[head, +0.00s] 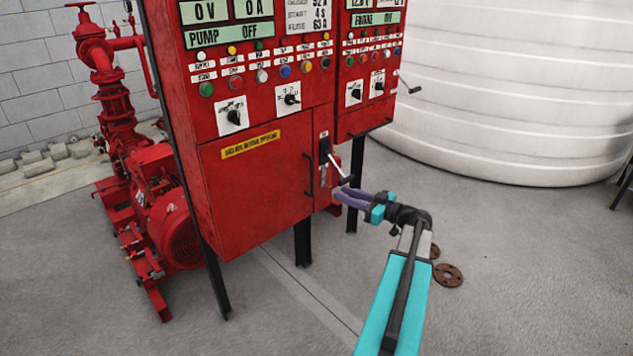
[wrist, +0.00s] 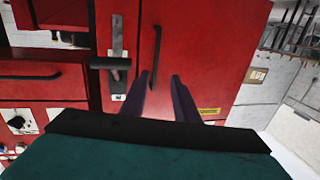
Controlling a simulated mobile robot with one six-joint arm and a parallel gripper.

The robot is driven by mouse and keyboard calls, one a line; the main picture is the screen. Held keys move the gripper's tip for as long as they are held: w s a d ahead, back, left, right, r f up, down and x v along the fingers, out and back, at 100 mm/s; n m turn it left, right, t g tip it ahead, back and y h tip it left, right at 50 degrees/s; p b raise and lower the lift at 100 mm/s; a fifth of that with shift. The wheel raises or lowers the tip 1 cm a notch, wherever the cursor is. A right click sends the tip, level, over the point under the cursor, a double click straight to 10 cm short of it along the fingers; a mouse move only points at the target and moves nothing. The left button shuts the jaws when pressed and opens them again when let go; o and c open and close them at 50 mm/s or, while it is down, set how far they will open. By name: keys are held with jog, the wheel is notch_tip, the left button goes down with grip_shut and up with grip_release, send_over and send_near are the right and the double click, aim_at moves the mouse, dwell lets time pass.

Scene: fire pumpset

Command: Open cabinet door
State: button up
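The red cabinet door (head: 250,180) with a yellow label is closed on the lower part of the pump control cabinet. Its slim black vertical handle (head: 309,175) is near the door's right edge. In the wrist view the door (wrist: 205,50) is ahead, and the handle (wrist: 156,50) appears near the left fingertip. My gripper (head: 338,193) has purple fingers and is to the right of the handle, near the cabinet's lower right corner. In the wrist view my gripper (wrist: 161,76) is open, with nothing visible held between the fingers. Contact with the handle cannot be told.
A switch lever (head: 338,172) sticks out just right of the handle, close to my fingers; the wrist view also shows it (wrist: 110,63). A second red cabinet (head: 365,110) adjoins on the right. A red pump (head: 165,205) stands left and a white tank (head: 510,90) behind.

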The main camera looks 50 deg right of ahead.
jog(key=shift+s+d+r, duration=0.4)
jog(key=shift+d+r, duration=0.05)
jog(key=shift+w, duration=0.2)
jog(key=w+a+p, duration=0.1)
jog(key=w, duration=1.2)
jog(key=shift+w+a+p, duration=0.2)
jog(key=shift+a+p, duration=0.15)
jog(key=shift+a, duration=0.05)
grip_shut()
